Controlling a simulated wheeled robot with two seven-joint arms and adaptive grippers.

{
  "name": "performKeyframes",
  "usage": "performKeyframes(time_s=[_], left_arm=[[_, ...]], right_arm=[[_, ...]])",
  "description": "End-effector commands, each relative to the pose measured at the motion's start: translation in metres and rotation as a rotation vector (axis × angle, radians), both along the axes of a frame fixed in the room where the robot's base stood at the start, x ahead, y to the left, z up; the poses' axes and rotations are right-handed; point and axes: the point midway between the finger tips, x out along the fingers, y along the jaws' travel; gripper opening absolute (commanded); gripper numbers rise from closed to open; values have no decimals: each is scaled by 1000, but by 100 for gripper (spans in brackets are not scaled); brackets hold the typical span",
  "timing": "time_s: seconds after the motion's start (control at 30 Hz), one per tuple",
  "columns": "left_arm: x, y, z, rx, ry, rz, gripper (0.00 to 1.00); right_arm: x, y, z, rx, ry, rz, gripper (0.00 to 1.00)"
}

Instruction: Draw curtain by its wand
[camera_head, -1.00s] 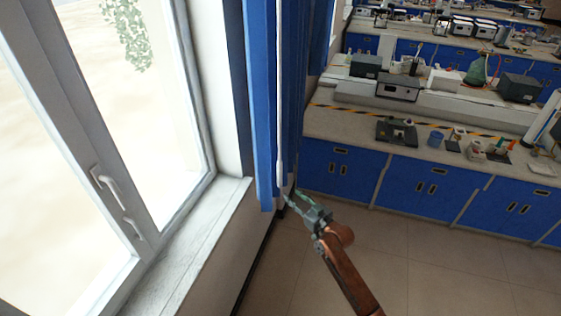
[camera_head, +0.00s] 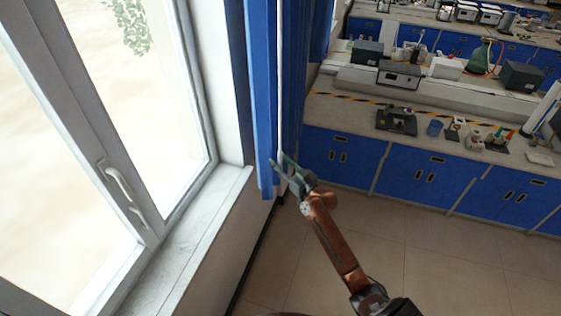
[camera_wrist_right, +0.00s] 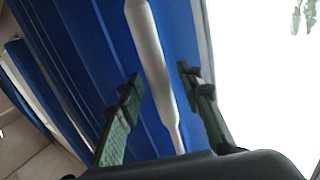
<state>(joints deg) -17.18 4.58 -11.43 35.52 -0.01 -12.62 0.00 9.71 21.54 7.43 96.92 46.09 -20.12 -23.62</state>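The blue curtain (camera_head: 262,100) hangs gathered in folds beside the window. Its thin white wand (camera_head: 280,70) hangs down in front of the folds. My right gripper (camera_head: 279,161) is at the wand's lower part, near the curtain's bottom edge. In the right wrist view, the thicker white wand handle (camera_wrist_right: 146,42) runs between the two fingers of the right gripper (camera_wrist_right: 160,77). The fingers stand apart, with blue curtain (camera_wrist_right: 85,45) showing on both sides of the wand, so the gripper is open around it. My left gripper is in neither view.
A window (camera_head: 110,190) with a white handle and a pale sill (camera_head: 190,235) are at the left. Blue lab cabinets (camera_head: 425,190) with a cluttered bench top stand at the right. Tiled floor (camera_head: 430,265) is clear in front of them.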

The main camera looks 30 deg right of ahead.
Motion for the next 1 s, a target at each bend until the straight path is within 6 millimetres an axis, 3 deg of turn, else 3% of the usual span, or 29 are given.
performKeyframes(time_s=[0.13,0.63,1.0], left_arm=[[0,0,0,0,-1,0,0],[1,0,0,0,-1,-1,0],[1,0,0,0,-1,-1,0]], right_arm=[[0,0,0,0,0,0,34],[-1,-1,0,0,0,-1,0],[-1,-1,0,0,0,-2,0]])
